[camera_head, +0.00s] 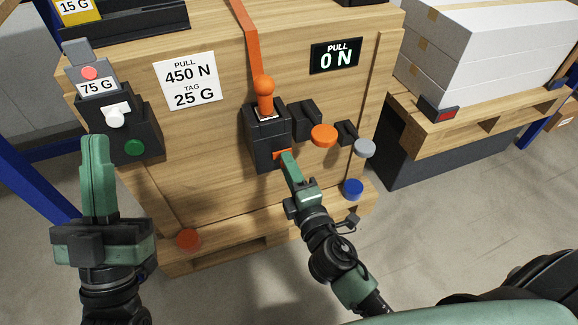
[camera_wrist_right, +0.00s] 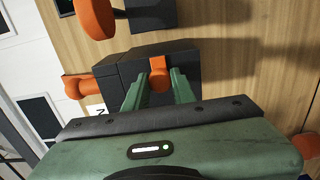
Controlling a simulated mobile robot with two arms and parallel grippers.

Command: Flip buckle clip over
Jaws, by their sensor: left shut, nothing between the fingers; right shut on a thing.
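The black buckle block (camera_head: 268,140) is on the front of the wooden crate, below an orange strap. An orange lever with a round knob (camera_head: 264,86) stands up from its top. A small orange clip (camera_head: 281,154) shows at the block's lower front. My right gripper (camera_head: 287,160) is at this clip. In the right wrist view the orange clip (camera_wrist_right: 159,80) sits between the two green fingers, which are shut on it. The fingers partly hide the clip. My left gripper (camera_head: 95,145) is shut and empty, at the left, in front of the crate's left side.
An orange round knob (camera_head: 323,135), a grey knob (camera_head: 365,148) and a blue one (camera_head: 353,187) are right of the buckle.

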